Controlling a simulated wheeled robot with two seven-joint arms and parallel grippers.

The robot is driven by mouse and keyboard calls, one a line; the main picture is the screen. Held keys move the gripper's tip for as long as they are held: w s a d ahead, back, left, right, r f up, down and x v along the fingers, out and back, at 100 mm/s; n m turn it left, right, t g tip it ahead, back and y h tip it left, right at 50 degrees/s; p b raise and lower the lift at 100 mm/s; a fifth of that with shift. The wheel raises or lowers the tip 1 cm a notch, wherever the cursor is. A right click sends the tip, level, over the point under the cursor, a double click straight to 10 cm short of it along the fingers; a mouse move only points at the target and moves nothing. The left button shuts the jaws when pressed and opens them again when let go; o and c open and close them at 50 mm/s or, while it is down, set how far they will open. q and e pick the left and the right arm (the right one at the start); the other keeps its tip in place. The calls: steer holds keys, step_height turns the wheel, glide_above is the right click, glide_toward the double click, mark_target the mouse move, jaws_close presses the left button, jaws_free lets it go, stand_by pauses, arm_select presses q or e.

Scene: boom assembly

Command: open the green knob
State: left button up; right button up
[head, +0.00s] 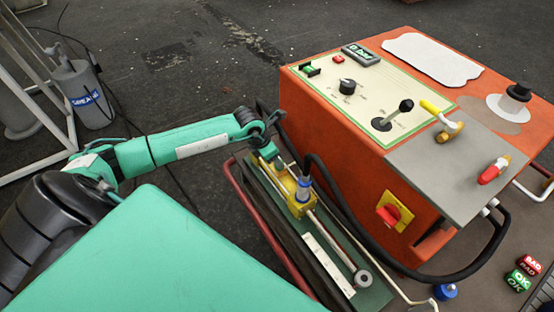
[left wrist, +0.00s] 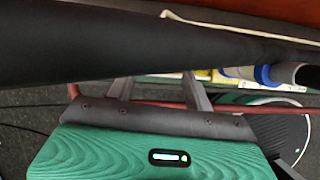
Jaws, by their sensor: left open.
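A small green switch or knob (head: 309,69) in a black surround sits at the upper left corner of the pale control panel on the orange box. It is too small to tell its exact shape or setting. My left gripper (head: 277,160) is well below and left of it, low beside the box, above the tray with the yellow block. In the left wrist view the fingers of my left gripper (left wrist: 160,86) are apart with nothing seen between them. A thick dark hose or bar (left wrist: 110,48) crosses in front and hides the fingertips. My right gripper is not in view.
The orange box (head: 350,150) carries a black dial (head: 347,86), a joystick (head: 404,106) and a red knob (head: 389,215) on a yellow plate. A black hose (head: 345,215) loops along its near side. A yellow block (head: 300,190) and rods lie in the tray.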

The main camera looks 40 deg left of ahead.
arm_select(q)
steer(key=v, duration=1)
steer(key=shift+p, duration=0.4)
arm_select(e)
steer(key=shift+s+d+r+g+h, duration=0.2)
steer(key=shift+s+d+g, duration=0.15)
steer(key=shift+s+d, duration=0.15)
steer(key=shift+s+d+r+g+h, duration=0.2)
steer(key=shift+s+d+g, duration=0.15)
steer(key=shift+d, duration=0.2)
